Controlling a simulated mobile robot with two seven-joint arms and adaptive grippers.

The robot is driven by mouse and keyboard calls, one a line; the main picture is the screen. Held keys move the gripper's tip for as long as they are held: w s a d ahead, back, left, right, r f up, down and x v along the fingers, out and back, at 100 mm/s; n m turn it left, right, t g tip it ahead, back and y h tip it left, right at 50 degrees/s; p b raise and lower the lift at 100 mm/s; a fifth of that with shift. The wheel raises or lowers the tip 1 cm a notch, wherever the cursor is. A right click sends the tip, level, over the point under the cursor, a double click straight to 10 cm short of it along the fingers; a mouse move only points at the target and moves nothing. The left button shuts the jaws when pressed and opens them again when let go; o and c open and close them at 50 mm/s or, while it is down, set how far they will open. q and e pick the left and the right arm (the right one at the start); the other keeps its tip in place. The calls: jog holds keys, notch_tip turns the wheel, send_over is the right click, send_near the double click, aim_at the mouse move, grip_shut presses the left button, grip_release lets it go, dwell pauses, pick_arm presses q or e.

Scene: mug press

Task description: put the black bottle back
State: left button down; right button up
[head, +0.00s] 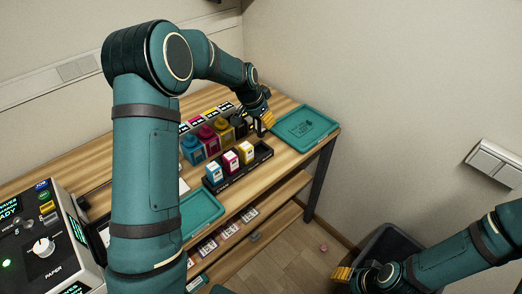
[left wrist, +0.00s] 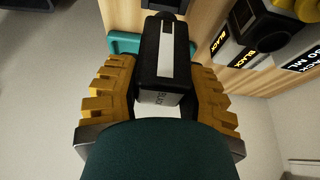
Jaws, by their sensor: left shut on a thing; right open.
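My left gripper (head: 262,123) is shut on the boxy black bottle (left wrist: 163,52), over the far right part of the wooden table. In the left wrist view the bottle sits between the yellow finger pads, with a pale strip and a white label reading BLACK. In the head view the gripper and arm largely hide it. The black tray (head: 242,174) below holds small cyan (head: 213,173), magenta (head: 230,160) and yellow (head: 246,153) labelled bottles; its right end looks empty. My right gripper (head: 343,273) is open and empty at lower right.
Larger coloured tanks (head: 193,150) stand behind the tray. A teal tray (head: 306,135) lies right of the gripper; another (head: 203,209) is at the front. A control panel (head: 40,245) stands at left. A dark bin (head: 400,245) is on the floor near my right gripper.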

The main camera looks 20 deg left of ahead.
aim_at(256, 128)
pick_arm(q)
notch_tip(256, 128, down, 9)
jog(key=shift+f+b, duration=0.1)
jog(key=shift+b, duration=0.55)
jog(key=shift+f, duration=0.1)
jog(key=c, duration=0.6)
grip_release()
jog(key=shift+r, duration=0.2)
jog(key=p+v, duration=0.1)
jog(key=v, duration=1.1)
jog(key=shift+p, duration=0.3)
